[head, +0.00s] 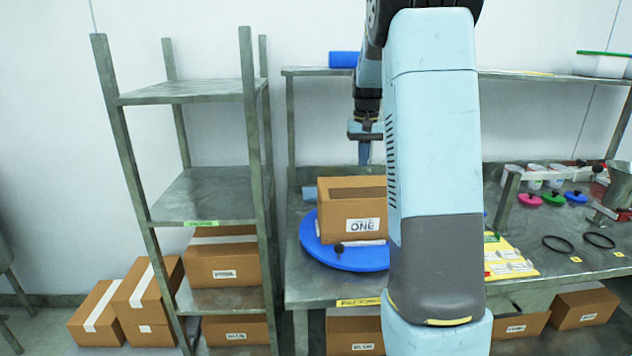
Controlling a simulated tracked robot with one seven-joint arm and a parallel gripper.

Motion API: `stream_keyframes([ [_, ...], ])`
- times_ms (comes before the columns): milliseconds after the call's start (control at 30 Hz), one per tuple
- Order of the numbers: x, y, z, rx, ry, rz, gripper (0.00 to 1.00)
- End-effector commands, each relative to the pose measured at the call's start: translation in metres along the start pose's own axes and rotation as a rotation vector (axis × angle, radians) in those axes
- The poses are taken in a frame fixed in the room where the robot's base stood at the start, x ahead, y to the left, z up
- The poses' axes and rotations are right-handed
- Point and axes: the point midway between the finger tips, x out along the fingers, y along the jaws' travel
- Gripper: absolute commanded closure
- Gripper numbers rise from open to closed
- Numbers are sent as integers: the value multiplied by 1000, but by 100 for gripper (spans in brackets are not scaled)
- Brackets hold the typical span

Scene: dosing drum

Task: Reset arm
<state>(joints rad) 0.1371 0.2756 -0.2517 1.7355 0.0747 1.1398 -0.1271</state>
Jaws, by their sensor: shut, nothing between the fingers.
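My arm, light blue and grey, rises through the right middle of the head view and hides part of the bench behind it. My gripper (365,152) points down behind the arm, its fingers shut and empty. It is above an open cardboard box (350,227) labelled ONE. From this view I cannot tell how far above or behind the box it is. The box stands on a round blue turntable (328,255) on the metal bench (300,290). A small dark knob (339,248) shows in front of the box.
A metal shelf rack (190,190) with cardboard boxes stands left of the bench. An upper shelf (305,71) runs along the wall, with a blue roll (343,59) on it. Black rings (558,244), coloured lids (553,199) and a yellow sheet (515,262) lie on the right.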

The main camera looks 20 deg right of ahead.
Motion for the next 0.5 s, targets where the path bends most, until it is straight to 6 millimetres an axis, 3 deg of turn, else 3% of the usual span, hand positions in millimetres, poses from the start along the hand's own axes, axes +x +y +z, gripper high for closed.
stream_keyframes([
  [267, -14, -8, 16, -11, 25, -9, 100],
  [500, -49, -35, 74, -54, 101, -36, 100],
])
